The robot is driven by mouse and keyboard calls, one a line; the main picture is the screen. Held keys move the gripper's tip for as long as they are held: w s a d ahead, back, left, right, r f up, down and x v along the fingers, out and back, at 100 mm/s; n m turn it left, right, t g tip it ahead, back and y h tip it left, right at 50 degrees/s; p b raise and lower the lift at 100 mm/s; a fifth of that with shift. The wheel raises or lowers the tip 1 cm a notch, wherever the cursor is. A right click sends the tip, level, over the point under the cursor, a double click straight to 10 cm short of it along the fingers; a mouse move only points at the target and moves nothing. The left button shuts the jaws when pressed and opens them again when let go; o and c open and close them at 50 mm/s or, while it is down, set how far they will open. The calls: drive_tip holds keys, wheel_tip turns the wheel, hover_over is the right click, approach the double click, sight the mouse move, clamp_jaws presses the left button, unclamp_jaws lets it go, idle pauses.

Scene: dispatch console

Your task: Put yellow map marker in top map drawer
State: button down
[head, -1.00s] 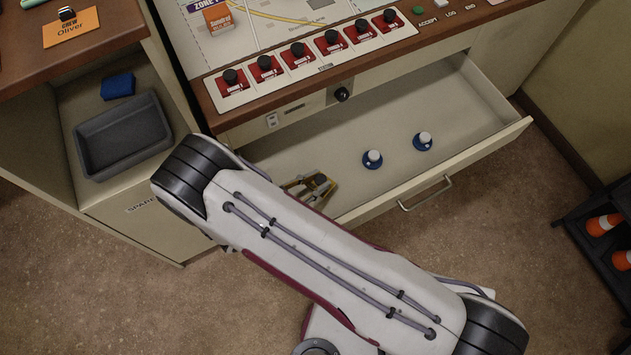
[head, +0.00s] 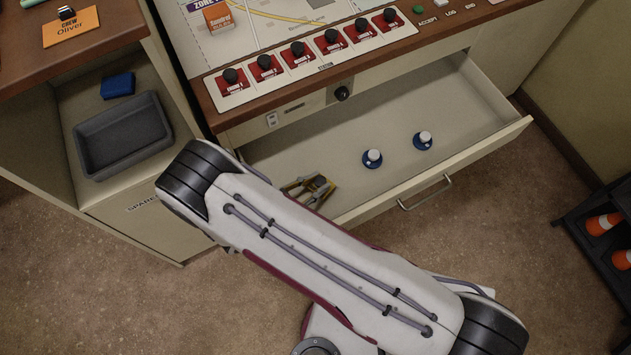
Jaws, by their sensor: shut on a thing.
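My gripper (head: 309,188) shows beyond my arm, over the drawer's front left part. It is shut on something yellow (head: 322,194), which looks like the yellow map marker. Most of the yellow piece is hidden by the fingers and my arm, so its shape and its height above the drawer floor cannot be told.
The console top (head: 290,25) with a row of red switches (head: 332,40) overhangs the back of the drawer. At left a shelf holds a grey tray (head: 125,135) and a blue block (head: 117,85). A dark rack with orange cones (head: 604,224) stands at right. The drawer's right part is clear.

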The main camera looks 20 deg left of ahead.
drive_tip(key=shift+f, duration=0.15)
drive_tip(key=c, duration=1.8)
unclamp_jaws()
drive_tip(key=shift+o, duration=0.2)
drive_tip(key=shift+r, duration=0.2)
drive_tip(key=shift+r, duration=0.5)
drive_tip(key=v, duration=1.2)
drive_tip(key=shift+f, duration=0.1)
